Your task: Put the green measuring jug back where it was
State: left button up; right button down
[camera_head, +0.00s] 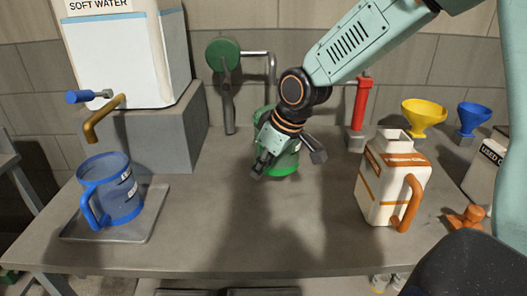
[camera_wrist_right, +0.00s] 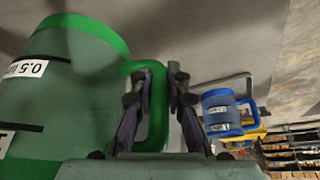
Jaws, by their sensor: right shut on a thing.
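The green measuring jug (camera_head: 284,166) is on the grey table in the head view, partly hidden behind my right gripper (camera_head: 262,168). In the right wrist view the green jug (camera_wrist_right: 75,85) fills the left side, with white labels and a green handle. My right gripper (camera_wrist_right: 160,95) is shut on that handle. I cannot tell whether the jug's base touches the table. My left gripper is not in view.
A blue jug (camera_head: 122,200) stands on a metal tray (camera_head: 146,228) at the left, under a brass tap (camera_head: 104,116). A white-and-orange jug (camera_head: 385,190) stands at the right. Yellow (camera_head: 424,114) and blue (camera_head: 473,117) funnels are at the back right. The front middle table is clear.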

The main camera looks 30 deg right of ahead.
jog(key=w+d, duration=0.1)
jog(key=w, duration=0.1)
jog(key=w+d, duration=0.1)
jog(key=w, duration=0.1)
jog(key=w+f, duration=0.1)
jog(key=w, duration=0.1)
jog(key=shift+w+d, duration=0.1)
jog(key=shift+d, duration=0.3)
jog(key=w+d, duration=0.3)
jog(key=shift+w+r+b, duration=0.2)
jog(key=shift+r+b, duration=0.2)
jog(key=w+d+f, duration=0.1)
jog(key=w+f, duration=0.1)
jog(key=w+f+b, duration=0.1)
jog(key=f, duration=0.2)
jog(key=w+d+f, duration=0.1)
jog(key=w+f, duration=0.1)
jog(key=shift+w+d+f, duration=0.2)
jog(key=shift+w+d, duration=0.1)
jog(key=shift+d, duration=0.05)
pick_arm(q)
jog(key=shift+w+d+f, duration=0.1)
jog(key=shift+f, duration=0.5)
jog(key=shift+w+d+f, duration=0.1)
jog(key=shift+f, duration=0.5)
pick_arm(e)
jog(key=shift+d, duration=0.1)
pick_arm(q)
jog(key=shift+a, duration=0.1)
